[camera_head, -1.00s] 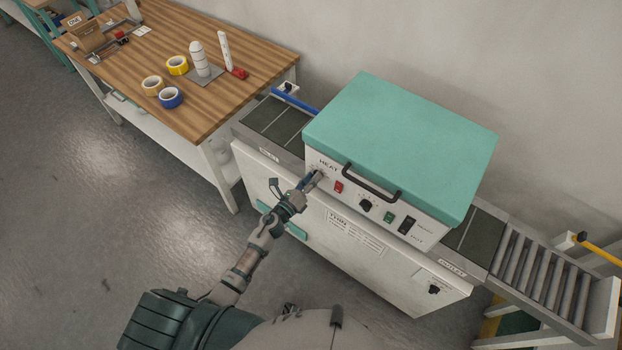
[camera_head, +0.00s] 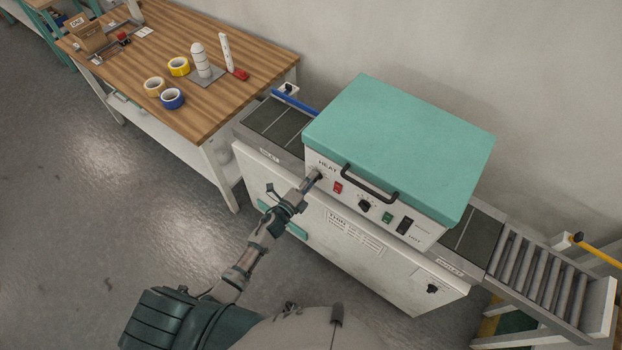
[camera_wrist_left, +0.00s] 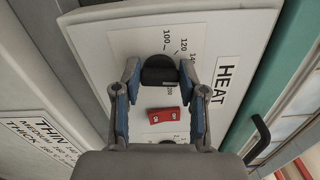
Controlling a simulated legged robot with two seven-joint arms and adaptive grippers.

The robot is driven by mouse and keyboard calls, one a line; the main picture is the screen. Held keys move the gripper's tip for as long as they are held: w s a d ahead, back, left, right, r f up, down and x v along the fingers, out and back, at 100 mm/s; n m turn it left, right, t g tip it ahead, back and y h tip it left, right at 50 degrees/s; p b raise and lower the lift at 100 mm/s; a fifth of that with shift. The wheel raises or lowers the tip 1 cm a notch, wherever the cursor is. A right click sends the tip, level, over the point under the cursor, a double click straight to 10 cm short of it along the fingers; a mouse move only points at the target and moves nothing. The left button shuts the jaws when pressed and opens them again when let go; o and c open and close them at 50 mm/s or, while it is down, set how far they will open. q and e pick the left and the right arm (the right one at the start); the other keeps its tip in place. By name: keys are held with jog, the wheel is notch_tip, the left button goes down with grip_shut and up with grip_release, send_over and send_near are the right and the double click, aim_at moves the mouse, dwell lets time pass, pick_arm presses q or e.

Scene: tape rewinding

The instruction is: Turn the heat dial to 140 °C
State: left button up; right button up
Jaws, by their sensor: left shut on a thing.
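The heat dial (camera_wrist_left: 159,71) is a black knob on the cream front panel (camera_wrist_left: 215,35), beside the word HEAT. In the left wrist view the numbers 100, 120 and part of 140 show around it. My left gripper (camera_wrist_left: 161,76) is shut on the dial, one blue-sided finger on each side. The dial's pointer mark cannot be made out, so its setting is unclear. In the head view my left gripper (camera_head: 314,179) reaches the panel's left end, and its fingers largely cover the dial. My right gripper is not in view.
A red switch (camera_wrist_left: 163,114) sits close to the dial, between the fingers in the wrist view. A second black knob (camera_head: 364,206) and a green switch (camera_head: 387,217) lie further right. A black handle (camera_head: 370,184) sticks out above the panel, under the teal lid (camera_head: 400,140).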

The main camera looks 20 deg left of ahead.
pick_arm(q)
jog(key=shift+s+d+f+n+p, duration=0.1)
jog(key=shift+f+n+p, duration=0.15)
jog(key=shift+n, duration=0.8)
jog(key=shift+s+f+n+p, duration=0.15)
jog(key=shift+n+p, duration=0.15)
jog(key=shift+n, duration=0.75)
jog(key=shift+w, duration=0.1)
jog(key=o, duration=1)
jog(key=shift+o, duration=0.7)
jog(key=shift+w, duration=0.2)
jog(key=shift+r, duration=0.1)
jog(key=v, duration=1.2)
